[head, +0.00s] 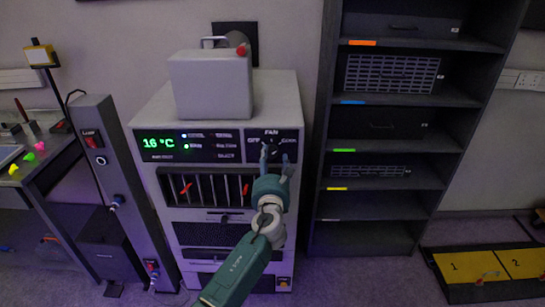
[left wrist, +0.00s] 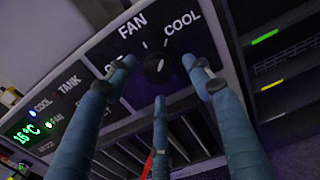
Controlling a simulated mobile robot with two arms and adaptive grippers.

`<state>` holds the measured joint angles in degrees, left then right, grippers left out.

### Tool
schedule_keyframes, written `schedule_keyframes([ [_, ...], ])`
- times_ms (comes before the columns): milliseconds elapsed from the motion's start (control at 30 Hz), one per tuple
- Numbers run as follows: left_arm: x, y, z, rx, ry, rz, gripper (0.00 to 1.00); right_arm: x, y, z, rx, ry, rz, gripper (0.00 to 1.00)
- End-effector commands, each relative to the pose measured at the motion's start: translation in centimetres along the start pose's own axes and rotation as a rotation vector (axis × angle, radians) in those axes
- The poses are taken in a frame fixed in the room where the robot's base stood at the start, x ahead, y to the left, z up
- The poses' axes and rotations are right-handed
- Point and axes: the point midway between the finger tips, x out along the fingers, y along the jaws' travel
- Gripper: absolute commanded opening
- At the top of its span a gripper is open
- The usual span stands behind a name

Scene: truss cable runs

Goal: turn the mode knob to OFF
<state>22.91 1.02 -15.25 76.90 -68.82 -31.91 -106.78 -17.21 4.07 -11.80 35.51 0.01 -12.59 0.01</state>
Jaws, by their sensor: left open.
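The mode knob (left wrist: 156,69) is a dark round knob on the black panel of the white cabinet, seen in the left wrist view. The labels FAN and COOL show above it; the OFF label (left wrist: 113,66) is partly covered by a finger. I cannot tell which label the knob points at. My left gripper (left wrist: 158,76) is open, its blue-grey fingers spread around the knob's place, with no clear contact. In the head view the left gripper (head: 275,157) is in front of the panel (head: 290,135) and hides most of the knob. My right gripper is in neither view.
The green display (head: 158,143) reads 16 °C. A row of slots with red handles (head: 186,188) lies below the panel. A grey box (head: 211,86) stands on top of the cabinet (head: 285,95). A dark shelf rack (head: 322,190) stands close on the right.

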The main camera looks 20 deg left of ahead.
Motion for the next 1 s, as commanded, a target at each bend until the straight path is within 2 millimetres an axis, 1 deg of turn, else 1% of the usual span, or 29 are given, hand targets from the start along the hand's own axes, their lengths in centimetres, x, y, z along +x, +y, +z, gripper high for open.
schedule_keyframes([
  [33, 0.7, 0.0, 0.0, 0.001, 0.000, 0.001, 0.52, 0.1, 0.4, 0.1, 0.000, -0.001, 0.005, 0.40],
  [100, 1.3, 0.1, -0.1, 0.000, 0.000, 0.002, 0.52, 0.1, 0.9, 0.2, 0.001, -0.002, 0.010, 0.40],
  [200, 1.9, 0.1, -0.1, 0.001, 0.000, 0.001, 0.52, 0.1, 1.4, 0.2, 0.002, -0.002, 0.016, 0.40],
  [500, 2.1, 0.0, -0.1, -0.001, 0.001, 0.000, 0.52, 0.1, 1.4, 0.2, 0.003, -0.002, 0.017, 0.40],
  [567, 2.1, 0.0, -0.1, -0.001, 0.001, 0.000, 0.40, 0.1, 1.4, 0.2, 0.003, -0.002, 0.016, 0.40],
  [600, 2.1, 0.1, -0.1, -0.001, 0.001, 0.000, 0.32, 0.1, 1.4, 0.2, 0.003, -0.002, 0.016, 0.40],
  [667, 2.1, 0.0, -0.1, -0.001, 0.001, 0.000, 0.20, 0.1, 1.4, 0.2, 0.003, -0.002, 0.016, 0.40],
  [700, 2.1, 0.0, -0.1, -0.001, 0.001, 0.000, 0.12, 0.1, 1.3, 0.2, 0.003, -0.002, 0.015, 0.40],
  [733, 2.0, 0.0, -0.1, -0.001, 0.002, 0.000, 0.07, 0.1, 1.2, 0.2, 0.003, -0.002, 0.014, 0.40],
  [1000, 2.0, 0.0, -0.3, -0.018, 0.004, 0.000, 0.06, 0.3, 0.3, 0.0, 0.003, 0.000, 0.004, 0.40],
])
